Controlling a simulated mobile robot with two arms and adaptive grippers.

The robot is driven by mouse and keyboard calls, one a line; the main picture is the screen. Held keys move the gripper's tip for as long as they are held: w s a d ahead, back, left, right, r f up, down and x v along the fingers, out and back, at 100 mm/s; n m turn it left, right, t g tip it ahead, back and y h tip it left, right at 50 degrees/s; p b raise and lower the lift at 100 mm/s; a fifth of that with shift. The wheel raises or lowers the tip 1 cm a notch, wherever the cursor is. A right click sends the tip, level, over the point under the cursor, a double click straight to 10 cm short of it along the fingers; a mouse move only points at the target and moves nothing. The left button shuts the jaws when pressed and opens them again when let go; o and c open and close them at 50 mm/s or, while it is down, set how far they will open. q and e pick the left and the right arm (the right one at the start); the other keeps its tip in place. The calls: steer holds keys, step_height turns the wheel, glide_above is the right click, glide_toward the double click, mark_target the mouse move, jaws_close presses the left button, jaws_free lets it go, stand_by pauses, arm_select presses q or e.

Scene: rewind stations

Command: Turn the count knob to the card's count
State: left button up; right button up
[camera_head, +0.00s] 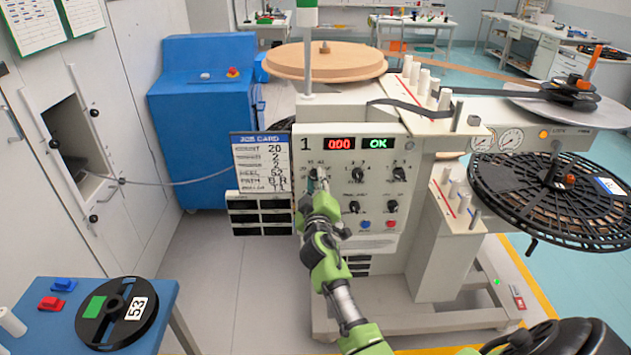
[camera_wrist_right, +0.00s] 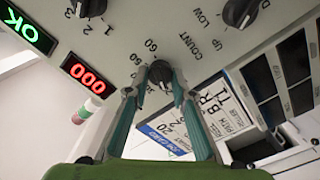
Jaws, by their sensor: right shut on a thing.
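The count knob (camera_wrist_right: 160,72) is a small black dial under the printed word COUNT in the right wrist view. Numbers such as 60 are printed around it; its pointer is hard to read. My right gripper (camera_wrist_right: 157,92) is shut on this knob, with a teal finger on each side. In the head view the right gripper (camera_head: 318,180) reaches the panel and mostly hides the knob. The job card (camera_head: 262,163) hangs left of the panel, and its count line reads 20. It also shows in the right wrist view (camera_wrist_right: 165,137). My left gripper is not in view.
The panel (camera_head: 384,222) has several other black knobs, a red 000 display (camera_head: 339,143) and a green OK display (camera_head: 377,143). A blue cabinet (camera_head: 205,115) stands behind left. A blue table (camera_head: 60,325) with a black reel (camera_head: 90,328) marked 53 is at front left.

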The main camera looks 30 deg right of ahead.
steer(key=shift+r, duration=0.1)
steer(key=o, duration=1.1)
steer(key=shift+d, duration=0.1)
steer(key=shift+o, duration=0.2)
steer(key=shift+s, duration=0.15)
steer(key=v, duration=1.1)
steer(key=shift+s+a, duration=0.2)
steer(key=shift+s, duration=0.1)
